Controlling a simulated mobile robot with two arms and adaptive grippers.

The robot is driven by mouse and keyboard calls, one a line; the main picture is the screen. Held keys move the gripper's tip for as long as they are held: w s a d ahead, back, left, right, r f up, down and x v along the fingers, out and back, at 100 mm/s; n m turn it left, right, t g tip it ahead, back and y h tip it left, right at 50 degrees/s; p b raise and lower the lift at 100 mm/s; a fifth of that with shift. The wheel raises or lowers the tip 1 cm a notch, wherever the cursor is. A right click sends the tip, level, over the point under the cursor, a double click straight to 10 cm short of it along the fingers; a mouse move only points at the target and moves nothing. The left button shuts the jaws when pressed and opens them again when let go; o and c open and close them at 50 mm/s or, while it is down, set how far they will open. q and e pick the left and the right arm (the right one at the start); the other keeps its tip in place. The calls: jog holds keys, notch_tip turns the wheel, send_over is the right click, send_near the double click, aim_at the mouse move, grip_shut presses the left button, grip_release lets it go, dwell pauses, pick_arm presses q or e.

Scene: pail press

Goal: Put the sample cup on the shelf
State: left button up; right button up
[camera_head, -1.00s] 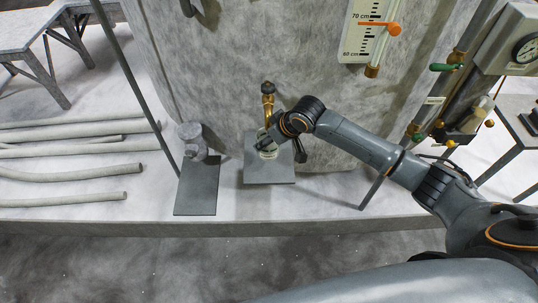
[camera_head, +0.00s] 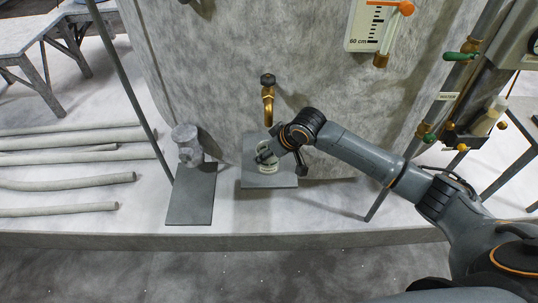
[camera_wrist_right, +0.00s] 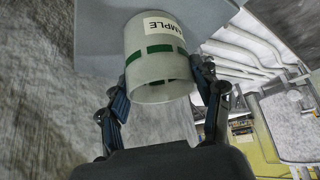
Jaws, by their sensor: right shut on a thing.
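The sample cup (camera_head: 267,162) is a pale, translucent cup with a green band and a label. It also shows large in the right wrist view (camera_wrist_right: 160,70), its round end towards the camera. My right gripper (camera_head: 272,153) is shut on it, a finger on either side. The cup is in front of and below the brass tap (camera_head: 268,103), over a small grey plate (camera_head: 255,182) that may be the shelf. I cannot tell whether the cup touches the plate. The gripper partly hides the cup in the head view. My left gripper is not in view.
A large grey tank (camera_head: 220,60) stands behind. Left of the plate, a grey fitting (camera_head: 188,145) stands at the back of a dark slab (camera_head: 190,198). Several pipes (camera_head: 70,182) lie at left. A level gauge (camera_head: 375,30) and a bottle in a holder (camera_head: 488,118) are at right.

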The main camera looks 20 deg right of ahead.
jog(key=o, duration=1)
jog(key=shift+f, duration=0.1)
jog(key=b+v, duration=0.1)
jog(key=v, duration=1.1)
